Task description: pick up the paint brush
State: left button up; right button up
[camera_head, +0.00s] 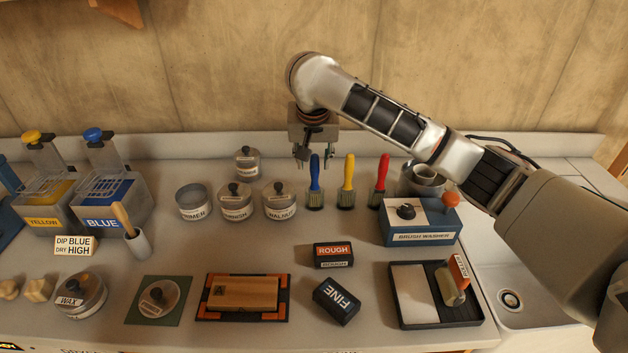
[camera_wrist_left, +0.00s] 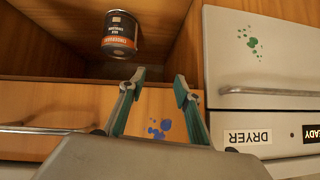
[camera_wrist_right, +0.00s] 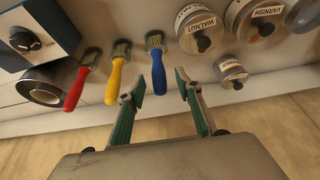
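Three paint brushes stand bristles down in a row near the back of the counter: a blue-handled brush (camera_head: 315,180), a yellow-handled brush (camera_head: 347,180) and a red-handled brush (camera_head: 379,180). In the right wrist view the blue brush (camera_wrist_right: 156,68), yellow brush (camera_wrist_right: 117,72) and red brush (camera_wrist_right: 80,82) all show. My left gripper (camera_wrist_left: 158,82) is open and empty, outside the head view.
Jars labelled walnut (camera_head: 280,205) and varnish (camera_head: 236,206) stand left of the brushes. A blue brush washer (camera_head: 419,232) stands to the right. Rough (camera_head: 333,253) and fine (camera_head: 337,300) blocks lie in front.

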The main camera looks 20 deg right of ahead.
aim_at(315, 164)
jog(key=x, duration=0.5)
jog(key=shift+d, duration=0.15)
grip_shut()
jog(key=shift+r, duration=0.1)
notch_tip(315, 164, up, 20)
dwell(0.6)
jog(key=c, duration=0.8)
grip_release()
grip_shut()
